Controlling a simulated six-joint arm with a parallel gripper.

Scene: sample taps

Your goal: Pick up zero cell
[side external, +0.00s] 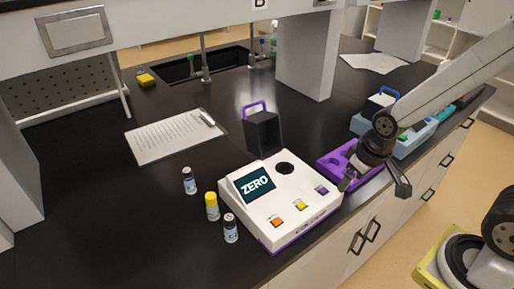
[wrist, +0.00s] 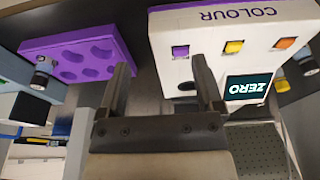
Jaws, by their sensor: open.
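No label reading zero cell is legible, so I cannot tell which vial it is. Three small vials stand left of the white meter (side external: 290,225): a white-capped one (side external: 190,181), a yellow-capped one (side external: 212,207) and another white-capped one (side external: 231,229). The meter's screen (side external: 254,185) reads ZERO, and a dark round well (side external: 285,168) is in its top. In the wrist view a small vial-like item (wrist: 41,72) is at the left end of the purple tray (wrist: 82,46). My gripper (wrist: 160,75) is open and empty, near the purple tray (side external: 334,165) right of the meter.
A black cover with a purple handle (side external: 263,132) stands behind the meter. A pale blue tray (side external: 412,143) and a blue-handled black box (side external: 380,101) are at the right. A clipboard (side external: 170,139) lies behind the vials, and a sink (side external: 190,70) is at the back.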

